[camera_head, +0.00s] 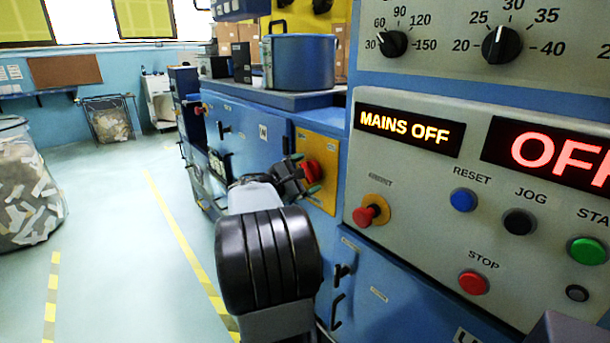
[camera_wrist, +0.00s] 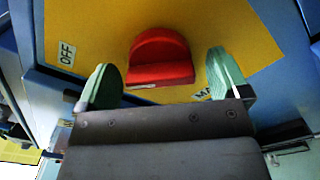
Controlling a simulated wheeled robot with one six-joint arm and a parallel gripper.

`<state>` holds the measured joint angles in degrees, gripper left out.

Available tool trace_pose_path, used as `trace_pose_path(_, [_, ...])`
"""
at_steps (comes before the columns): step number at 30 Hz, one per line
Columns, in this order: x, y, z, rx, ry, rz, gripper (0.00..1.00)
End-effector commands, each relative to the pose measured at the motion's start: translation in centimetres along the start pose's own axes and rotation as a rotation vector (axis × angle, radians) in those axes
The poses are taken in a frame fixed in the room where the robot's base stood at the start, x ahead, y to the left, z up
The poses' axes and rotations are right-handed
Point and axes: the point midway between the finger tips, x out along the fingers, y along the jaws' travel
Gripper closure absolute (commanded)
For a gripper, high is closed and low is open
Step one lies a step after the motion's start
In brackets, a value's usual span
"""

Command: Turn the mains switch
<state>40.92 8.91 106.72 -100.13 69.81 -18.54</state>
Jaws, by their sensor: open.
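The mains switch is a red rotary handle (camera_wrist: 160,58) on a yellow plate (camera_wrist: 95,25), with an OFF label (camera_wrist: 67,53) to its left and a partly hidden label at lower right in the wrist view. In the head view the red switch (camera_head: 311,172) sits on its yellow plate (camera_head: 322,148) on the blue cabinet. My gripper (camera_wrist: 163,82) is open, with one green-padded finger on each side of the handle. The fingers appear apart from the handle; the exact depth gap is unclear. My gripper (camera_head: 305,178) also shows at the switch in the head view.
A control panel (camera_head: 420,190) on the right has a lit MAINS OFF display (camera_head: 408,131), a red OFF display (camera_head: 560,156), a red knob (camera_head: 368,215) and several buttons. A metal pot (camera_head: 298,62) stands on the cabinet top. Floor at left is open beside a waste bin (camera_head: 28,180).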

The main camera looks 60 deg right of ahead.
Motion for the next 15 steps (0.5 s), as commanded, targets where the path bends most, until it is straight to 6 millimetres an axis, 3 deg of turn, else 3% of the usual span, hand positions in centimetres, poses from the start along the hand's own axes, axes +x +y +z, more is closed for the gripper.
trace_pose_path(8, [-1.1,0.1,0.0,0.002,0.0,0.002,0.06])
trace_pose_path(15, [-5.7,0.1,0.0,0.002,0.003,0.005,0.06])
